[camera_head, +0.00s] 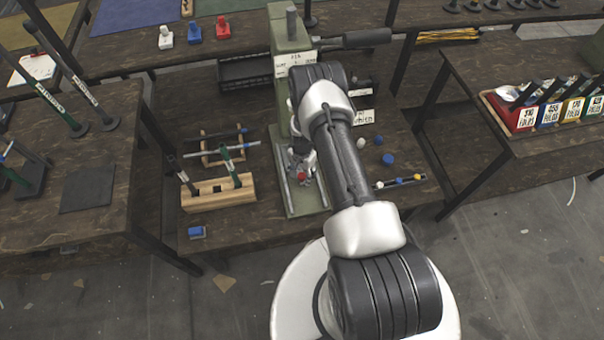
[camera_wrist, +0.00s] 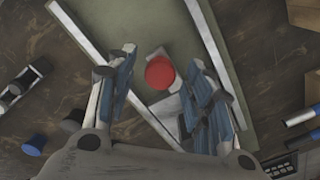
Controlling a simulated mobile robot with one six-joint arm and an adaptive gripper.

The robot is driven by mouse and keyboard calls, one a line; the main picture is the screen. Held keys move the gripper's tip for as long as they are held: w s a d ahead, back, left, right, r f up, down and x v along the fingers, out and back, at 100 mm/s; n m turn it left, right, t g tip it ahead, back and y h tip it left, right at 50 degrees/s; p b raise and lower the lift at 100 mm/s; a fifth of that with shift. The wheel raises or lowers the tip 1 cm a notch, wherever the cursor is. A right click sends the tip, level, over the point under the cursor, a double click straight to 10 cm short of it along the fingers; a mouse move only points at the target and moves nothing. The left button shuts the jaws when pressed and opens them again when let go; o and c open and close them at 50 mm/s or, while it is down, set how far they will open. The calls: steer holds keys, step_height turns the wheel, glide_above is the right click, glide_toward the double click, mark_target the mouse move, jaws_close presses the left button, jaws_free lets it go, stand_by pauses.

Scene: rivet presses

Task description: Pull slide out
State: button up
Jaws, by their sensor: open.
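The green press (camera_head: 286,35) stands on the middle bench, with a flat green bed (camera_head: 303,203) and two pale rails in front. A round red knob (camera_wrist: 160,72) sits between the rails in the wrist view, beside a light grey metal part (camera_wrist: 168,106) that looks like the slide. The knob shows small in the head view (camera_head: 303,177). My gripper (camera_wrist: 160,60) is open, with one blue-padded finger on each side of the knob and visible gaps to it. Whether the fingers are level with the knob I cannot tell. My arm hides part of the press and bed.
A wooden block holding tools (camera_head: 218,192) and a blue piece (camera_head: 197,232) lie left of the bed. A rack with small coloured pieces (camera_head: 400,181) and a blue cap (camera_head: 388,159) lie right. The press's black lever (camera_head: 362,38) sticks out right.

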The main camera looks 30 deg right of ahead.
steer(key=shift+c, duration=0.2)
jaws_close()
stand_by(0.3)
